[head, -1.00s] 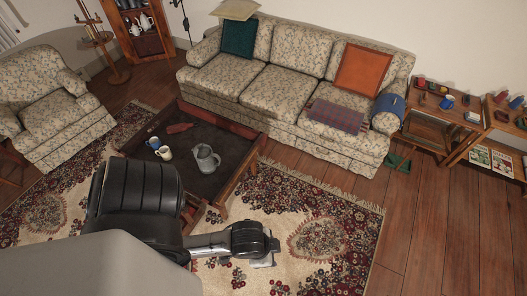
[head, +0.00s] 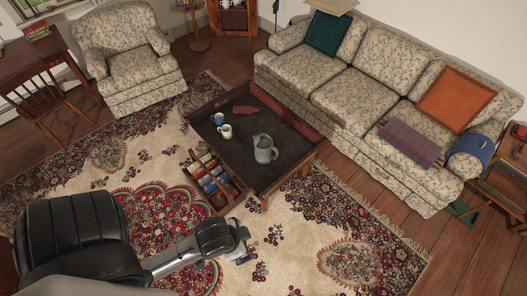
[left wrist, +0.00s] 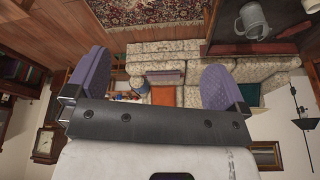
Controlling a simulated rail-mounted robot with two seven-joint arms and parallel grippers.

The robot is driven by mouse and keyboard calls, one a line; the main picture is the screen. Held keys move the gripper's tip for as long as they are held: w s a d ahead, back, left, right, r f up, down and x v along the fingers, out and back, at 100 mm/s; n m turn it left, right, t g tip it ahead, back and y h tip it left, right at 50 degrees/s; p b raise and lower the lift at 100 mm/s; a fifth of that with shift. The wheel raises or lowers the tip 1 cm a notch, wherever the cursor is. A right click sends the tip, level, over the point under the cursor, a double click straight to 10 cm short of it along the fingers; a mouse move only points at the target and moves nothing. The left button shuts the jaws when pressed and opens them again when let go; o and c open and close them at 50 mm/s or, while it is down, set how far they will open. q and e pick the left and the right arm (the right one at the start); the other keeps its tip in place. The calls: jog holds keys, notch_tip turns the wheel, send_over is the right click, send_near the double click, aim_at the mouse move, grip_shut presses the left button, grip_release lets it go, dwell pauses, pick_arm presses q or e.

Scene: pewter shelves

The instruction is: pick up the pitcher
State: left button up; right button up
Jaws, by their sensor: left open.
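The grey metal pitcher (head: 265,149) stands upright on the dark top of the low coffee table (head: 312,140), right of two mugs. It also shows in the left wrist view (left wrist: 250,20) at the upper right, with the picture turned over. My left gripper (head: 242,246) is in front of the table, over the rug, apart from the pitcher. In the left wrist view its two purple fingers (left wrist: 153,80) are spread wide with nothing between them. My right gripper is in neither view.
A cream mug (head: 226,131) and a blue mug (head: 219,118) stand near the pitcher, and a reddish-brown object (head: 246,110) lies behind them. An open drawer (head: 222,203) with colourful items sticks out from the table's front. A sofa (head: 345,98) stands behind; rug lies in front.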

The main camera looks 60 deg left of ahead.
pick_arm(q)
jog(key=shift+a, duration=0.1)
dwell(0.3)
jog(key=shift+d, duration=0.2)
jog(key=c, duration=1.1)
jog(key=shift+a, duration=0.2)
